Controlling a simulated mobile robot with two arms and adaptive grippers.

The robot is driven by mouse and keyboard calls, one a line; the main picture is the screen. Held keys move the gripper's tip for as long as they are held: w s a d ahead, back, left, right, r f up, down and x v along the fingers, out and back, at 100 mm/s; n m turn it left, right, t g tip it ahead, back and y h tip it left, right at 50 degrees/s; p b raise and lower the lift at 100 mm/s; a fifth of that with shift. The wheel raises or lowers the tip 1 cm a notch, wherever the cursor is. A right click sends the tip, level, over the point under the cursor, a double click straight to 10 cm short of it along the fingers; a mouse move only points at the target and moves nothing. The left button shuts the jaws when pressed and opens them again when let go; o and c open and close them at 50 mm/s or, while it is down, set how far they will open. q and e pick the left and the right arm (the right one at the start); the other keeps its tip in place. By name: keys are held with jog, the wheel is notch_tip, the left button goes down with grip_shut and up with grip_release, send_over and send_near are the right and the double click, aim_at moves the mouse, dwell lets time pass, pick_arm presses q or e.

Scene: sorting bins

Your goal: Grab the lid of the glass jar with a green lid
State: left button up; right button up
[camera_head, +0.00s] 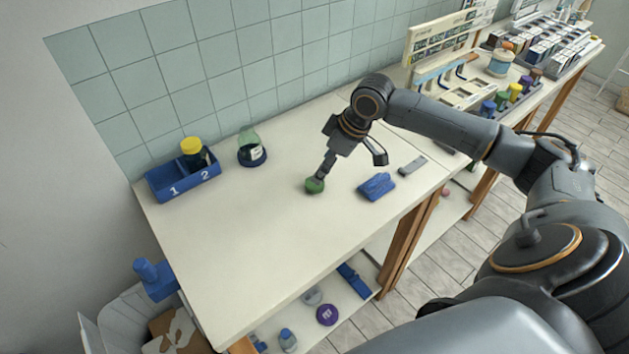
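A small green round thing (314,186), which looks like a lid, lies on the light tabletop. A glass jar (252,150) with a greenish clear upper part, dark lower part and white label stands apart, farther left near the wall. No separate lid is clear on it. My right gripper (352,168) is over the table with its fingers spread wide. Its left fingertip overlaps the green thing; I cannot tell whether they touch. Its other finger hangs to the right, above a blue crumpled thing. My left gripper is not in view.
A blue bin (184,186) marked 1 and 2 stands at the left; a yellow-lidded jar (193,152) is in compartment 2. A blue cloth-like thing (376,186) and a grey flat thing (412,165) lie right. The tabletop's front left (235,260) is clear.

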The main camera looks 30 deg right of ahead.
aim_at(315, 185)
jog(key=shift+w+a+f, duration=0.15)
jog(key=shift+w+f, duration=0.05)
jog(key=shift+f, duration=0.25)
jog(key=shift+w+f, duration=0.15)
jog(key=shift+f, duration=0.1)
jog(key=p+x, duration=0.1)
jog(key=x, duration=0.3)
jog(key=shift+a+p, duration=0.1)
jog(key=shift+p, duration=0.2)
jog(key=shift+w+f, duration=0.15)
jog(key=shift+f, duration=0.35)
jog(key=shift+c, duration=0.2)
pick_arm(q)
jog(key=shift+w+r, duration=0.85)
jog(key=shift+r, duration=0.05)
pick_arm(e)
jog(key=c, duration=0.8)
